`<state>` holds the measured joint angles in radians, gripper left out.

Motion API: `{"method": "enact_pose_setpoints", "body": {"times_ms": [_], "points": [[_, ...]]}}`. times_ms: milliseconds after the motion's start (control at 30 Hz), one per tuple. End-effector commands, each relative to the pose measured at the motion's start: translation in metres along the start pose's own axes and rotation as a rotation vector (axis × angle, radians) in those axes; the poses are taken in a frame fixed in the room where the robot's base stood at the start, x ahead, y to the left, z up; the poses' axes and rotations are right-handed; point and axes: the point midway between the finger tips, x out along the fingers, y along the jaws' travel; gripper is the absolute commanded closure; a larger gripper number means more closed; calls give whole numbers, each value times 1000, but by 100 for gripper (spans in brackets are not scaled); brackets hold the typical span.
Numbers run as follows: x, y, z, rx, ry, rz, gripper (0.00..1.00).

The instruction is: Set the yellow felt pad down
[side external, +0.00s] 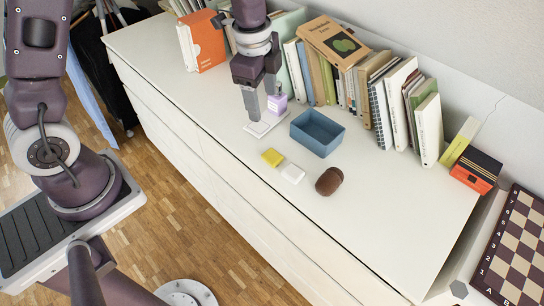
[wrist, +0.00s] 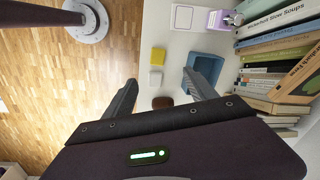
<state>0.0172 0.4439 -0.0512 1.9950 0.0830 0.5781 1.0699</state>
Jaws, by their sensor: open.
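The yellow felt pad (side external: 271,157) is a small square on the white cabinet top, near its front edge. It also shows in the wrist view (wrist: 158,57), beside a white square pad (wrist: 155,78) with a narrow gap between them. My gripper (side external: 261,106) is open and nothing shows between its fingers. In the wrist view the open fingers (wrist: 160,77) frame the picture's lower middle. Its exact height is hard to tell.
A blue open box (side external: 317,133) stands right of my gripper. A brown rounded object (side external: 329,181) lies right of the white pad. A row of books (side external: 360,85) lines the back. The cabinet top (side external: 385,215) is clear toward the front right.

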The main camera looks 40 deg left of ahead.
Motion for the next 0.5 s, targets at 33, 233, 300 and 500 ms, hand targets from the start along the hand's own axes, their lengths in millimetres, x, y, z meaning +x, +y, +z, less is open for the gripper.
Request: {"method": "enact_pose_setpoints", "body": {"times_ms": [33, 233, 300, 500], "points": [[35, -3, -5, 96, -11, 43, 35], [117, -3, -15, 364, -9, 121, 35], [129, -2, -16, 391, -7, 128, 35], [158, 3, -12, 395, -8, 132, 35]]}}
